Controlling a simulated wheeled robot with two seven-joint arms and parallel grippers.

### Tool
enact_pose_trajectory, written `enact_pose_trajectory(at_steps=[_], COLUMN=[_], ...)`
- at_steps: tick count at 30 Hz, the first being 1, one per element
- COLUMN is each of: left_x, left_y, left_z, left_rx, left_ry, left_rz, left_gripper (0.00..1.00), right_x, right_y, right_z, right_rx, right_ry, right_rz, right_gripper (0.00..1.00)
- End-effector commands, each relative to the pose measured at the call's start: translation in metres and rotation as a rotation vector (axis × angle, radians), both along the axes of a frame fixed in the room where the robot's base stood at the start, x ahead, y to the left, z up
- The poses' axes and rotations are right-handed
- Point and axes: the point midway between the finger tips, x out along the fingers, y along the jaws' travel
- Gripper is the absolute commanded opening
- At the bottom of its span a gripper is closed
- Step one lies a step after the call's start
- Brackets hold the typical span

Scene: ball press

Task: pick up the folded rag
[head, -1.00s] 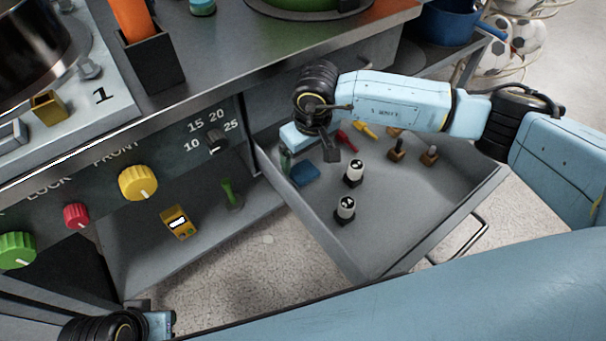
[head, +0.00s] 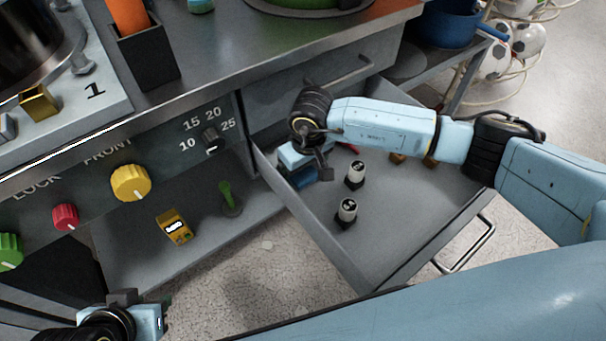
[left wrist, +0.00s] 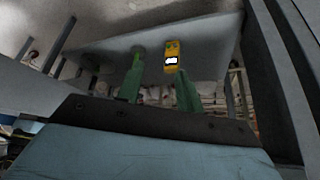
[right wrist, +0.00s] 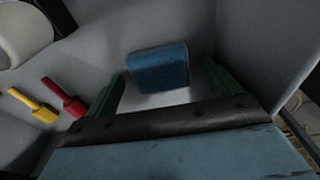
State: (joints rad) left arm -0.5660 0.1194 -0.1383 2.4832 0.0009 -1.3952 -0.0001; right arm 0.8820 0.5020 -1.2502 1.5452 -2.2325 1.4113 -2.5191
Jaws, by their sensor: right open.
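The folded rag (right wrist: 158,68) is a blue block-like bundle in the right wrist view, lying in the drawer near its corner. In the head view a small part of the rag (head: 302,180) shows beneath my right gripper. My right gripper (right wrist: 160,88) is open, its green fingers apart on either side of the near edge of the rag and not closed on it. In the head view my right gripper (head: 303,165) hangs low inside the drawer. My left gripper (left wrist: 155,80) has its green fingers spread and empty, by the lower shelf.
A yellow device (head: 174,227) and a green-handled item (head: 229,197) stand on the lower shelf. The drawer walls are close to my right gripper.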

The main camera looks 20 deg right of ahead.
Motion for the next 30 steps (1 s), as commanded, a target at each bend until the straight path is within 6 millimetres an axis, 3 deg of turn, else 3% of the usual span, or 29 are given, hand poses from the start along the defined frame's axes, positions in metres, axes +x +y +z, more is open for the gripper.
enact_pose_trajectory(at_steps=[2, 12, 24, 30], left_x=[0.000, 0.000, -0.003, -0.027], left_y=[0.000, 0.000, 0.001, 0.011], left_z=[0.000, 0.000, 0.000, -0.007], left_rx=[0.000, 0.000, 0.004, 0.034], left_ry=[0.001, 0.001, 0.019, 0.149], left_rz=[0.000, 0.000, 0.001, 0.017], left_gripper=[0.36, 0.36, 0.36, 0.36], right_x=[0.000, 0.000, 0.000, -0.001], right_y=[0.000, 0.000, -0.001, -0.004], right_z=[0.000, 0.000, 0.003, 0.011], right_rx=[0.000, 0.000, 0.000, 0.001], right_ry=[0.000, 0.000, 0.000, 0.000], right_rz=[0.000, 0.000, 0.000, 0.000], right_gripper=[0.86, 0.42, 0.41, 0.41])
